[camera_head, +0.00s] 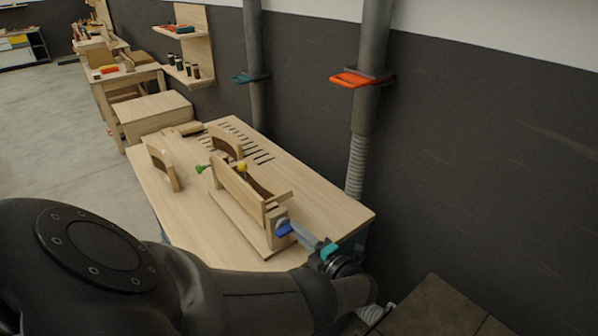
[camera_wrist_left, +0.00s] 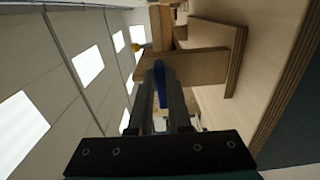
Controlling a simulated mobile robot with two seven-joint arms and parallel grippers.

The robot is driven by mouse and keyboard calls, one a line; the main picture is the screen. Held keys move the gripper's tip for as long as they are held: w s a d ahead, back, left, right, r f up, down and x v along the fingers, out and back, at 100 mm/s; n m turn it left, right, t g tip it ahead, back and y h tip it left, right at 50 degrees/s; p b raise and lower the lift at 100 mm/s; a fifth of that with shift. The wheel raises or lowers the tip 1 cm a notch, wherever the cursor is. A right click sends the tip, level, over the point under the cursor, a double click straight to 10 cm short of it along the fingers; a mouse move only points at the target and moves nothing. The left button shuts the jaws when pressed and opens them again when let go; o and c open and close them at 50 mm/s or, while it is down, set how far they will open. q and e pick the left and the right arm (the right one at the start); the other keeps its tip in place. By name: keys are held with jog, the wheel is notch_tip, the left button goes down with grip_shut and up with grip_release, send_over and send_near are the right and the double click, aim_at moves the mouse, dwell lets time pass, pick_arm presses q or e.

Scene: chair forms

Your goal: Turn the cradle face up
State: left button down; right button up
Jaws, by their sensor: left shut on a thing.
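The wooden cradle (camera_head: 238,191) is a long, narrow frame with side rails, standing on a base board on the workbench. A yellow knob (camera_head: 242,167) and a green knob (camera_head: 200,169) show near its far end. A blue handle (camera_head: 284,229) is at its near end and also shows in the left wrist view (camera_wrist_left: 159,84). My left gripper (camera_head: 292,229) reaches in from the front right and is shut on the blue handle. I cannot tell clearly which face of the cradle is up. My right gripper is not in view.
The workbench (camera_head: 325,207) has bare room right of the cradle. A curved wooden piece (camera_head: 163,166) stands at left, another (camera_head: 225,142) behind the cradle. A slotted area lies at the back. Grey pipes (camera_head: 366,80) and a dark wall stand close behind the bench.

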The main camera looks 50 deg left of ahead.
pick_arm(q)
jog(key=shift+a+r, duration=0.1)
jog(key=shift+r, duration=0.05)
jog(key=c, duration=0.9)
grip_release()
jog(key=shift+o, duration=0.2)
jog(key=s+d, duration=0.1)
jog(key=d, duration=1.4)
jog(key=shift+s+d, duration=0.15)
